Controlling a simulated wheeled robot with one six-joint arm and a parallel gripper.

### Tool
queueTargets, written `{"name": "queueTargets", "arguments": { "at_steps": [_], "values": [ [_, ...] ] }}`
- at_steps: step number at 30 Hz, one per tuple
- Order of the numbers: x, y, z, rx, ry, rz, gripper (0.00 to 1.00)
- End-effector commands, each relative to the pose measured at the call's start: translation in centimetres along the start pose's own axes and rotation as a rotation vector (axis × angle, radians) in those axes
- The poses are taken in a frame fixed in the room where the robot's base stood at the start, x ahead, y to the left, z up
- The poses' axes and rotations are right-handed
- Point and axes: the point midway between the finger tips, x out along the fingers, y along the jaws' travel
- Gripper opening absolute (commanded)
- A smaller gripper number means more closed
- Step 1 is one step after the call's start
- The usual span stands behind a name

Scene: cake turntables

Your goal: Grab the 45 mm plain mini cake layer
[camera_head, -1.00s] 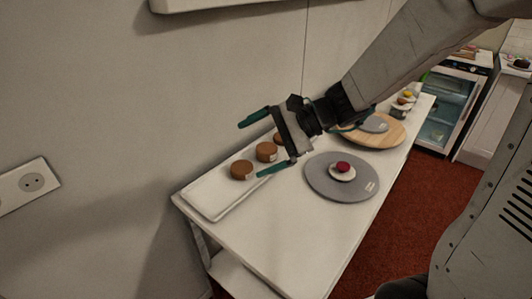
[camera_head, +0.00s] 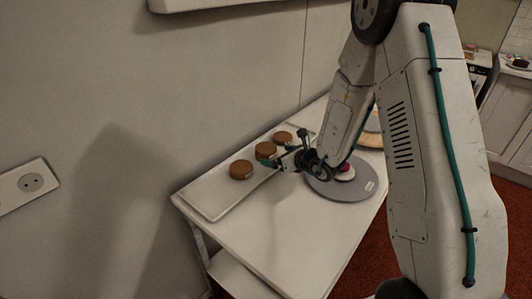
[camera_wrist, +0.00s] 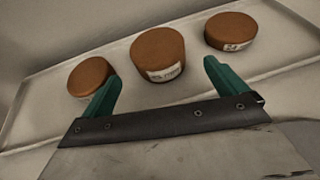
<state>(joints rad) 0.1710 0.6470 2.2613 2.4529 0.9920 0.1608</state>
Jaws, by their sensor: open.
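Three plain brown mini cake layers sit on a white tray (camera_head: 217,208). In the head view they are a near one (camera_head: 241,170), a middle one (camera_head: 264,150) and a far one (camera_head: 283,137). In the wrist view the middle layer (camera_wrist: 158,52) looks tallest, between a left one (camera_wrist: 88,76) and a right one (camera_wrist: 230,30). Their labels are too blurred to read surely. My gripper (camera_head: 286,149) is open and empty, its green fingers (camera_wrist: 162,74) pointing at the middle layer, which lies ahead between the tips. The left fingertip overlaps the left layer in the picture.
A grey turntable (camera_head: 345,192) with a small red-topped cake (camera_head: 345,172) stands right of the tray, partly behind my arm. A wooden board (camera_head: 371,141) is farther back. The wall runs along the tray's left side. The near tabletop (camera_head: 285,240) is clear.

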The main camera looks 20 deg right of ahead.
Motion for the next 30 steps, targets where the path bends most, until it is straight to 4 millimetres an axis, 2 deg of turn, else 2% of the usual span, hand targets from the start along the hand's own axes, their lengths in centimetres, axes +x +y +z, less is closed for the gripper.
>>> {"name": "queueTargets", "arguments": {
  "at_steps": [9,18,23,24,30],
  "values": [
    [4.4,0.0,-0.6,-0.001,0.001,0.001,0.97],
    [4.8,0.0,-0.5,-0.001,0.0,0.001,0.97],
    [4.8,0.0,-0.5,-0.001,0.0,0.001,0.53],
    [4.8,0.0,-0.5,-0.001,0.0,0.001,0.48],
    [4.8,0.0,-0.5,-0.001,0.0,0.001,0.48]
  ]
}}
